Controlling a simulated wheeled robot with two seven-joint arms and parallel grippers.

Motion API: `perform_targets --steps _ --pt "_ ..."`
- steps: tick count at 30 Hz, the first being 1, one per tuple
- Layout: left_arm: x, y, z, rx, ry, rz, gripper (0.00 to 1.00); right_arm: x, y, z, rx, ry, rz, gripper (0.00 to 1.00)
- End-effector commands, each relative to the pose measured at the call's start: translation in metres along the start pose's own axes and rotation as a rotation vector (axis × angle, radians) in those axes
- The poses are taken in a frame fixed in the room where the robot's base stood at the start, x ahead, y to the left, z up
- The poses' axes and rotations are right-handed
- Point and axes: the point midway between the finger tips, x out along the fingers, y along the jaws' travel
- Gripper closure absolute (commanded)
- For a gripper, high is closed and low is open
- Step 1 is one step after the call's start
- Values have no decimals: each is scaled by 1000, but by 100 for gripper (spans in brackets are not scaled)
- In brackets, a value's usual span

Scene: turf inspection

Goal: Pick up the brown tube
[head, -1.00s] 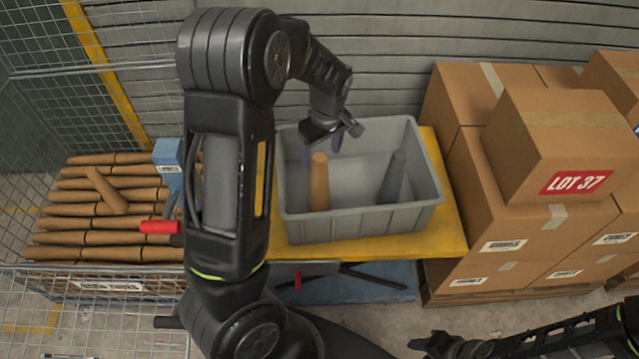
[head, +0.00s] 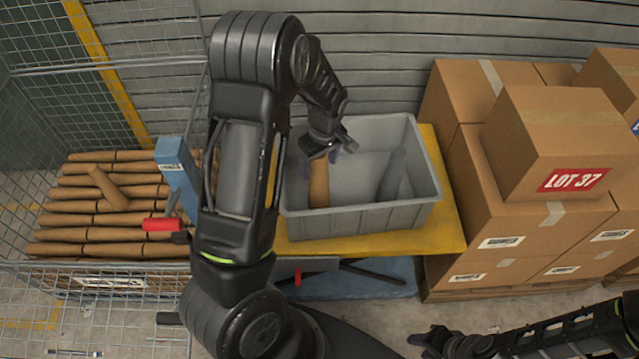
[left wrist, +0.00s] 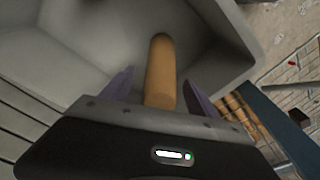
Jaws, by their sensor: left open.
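The brown tube (head: 319,184) stands in the left part of the grey bin, leaning on or near its wall. In the left wrist view the brown tube (left wrist: 161,75) lies between the two fingers. My left gripper (head: 321,165) is at the tube's top end, with its purple fingers open on either side. In the left wrist view my left gripper (left wrist: 160,92) shows a finger at each side, apart from the tube. The tube's near end is hidden by the gripper body. My right gripper (head: 425,340) is low at the right; its jaws are unclear.
The grey bin (head: 365,218) stands on a yellow lift-table top (head: 445,225). A grey tube (head: 393,175) leans in its right part. A wire cage (head: 90,285) with stacked brown tubes (head: 100,220) is at left. Cardboard boxes (head: 545,145) stand at right.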

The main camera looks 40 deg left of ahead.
Motion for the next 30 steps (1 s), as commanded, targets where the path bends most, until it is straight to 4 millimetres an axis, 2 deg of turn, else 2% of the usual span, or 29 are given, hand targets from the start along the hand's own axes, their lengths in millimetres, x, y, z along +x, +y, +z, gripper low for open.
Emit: perform_targets --steps 3,6,23,30 --pt "16 -1 0 -1 0 -3 31 -3 -1 0 1 -1 1 64" --pt "21 0 0 -1 1 0 31 -3 -1 0 1 -1 1 64" --pt "21 0 0 0 1 1 31 -3 -1 1 1 -1 1 64" --pt "21 0 0 0 1 1 49 -3 -1 1 1 -1 1 64"
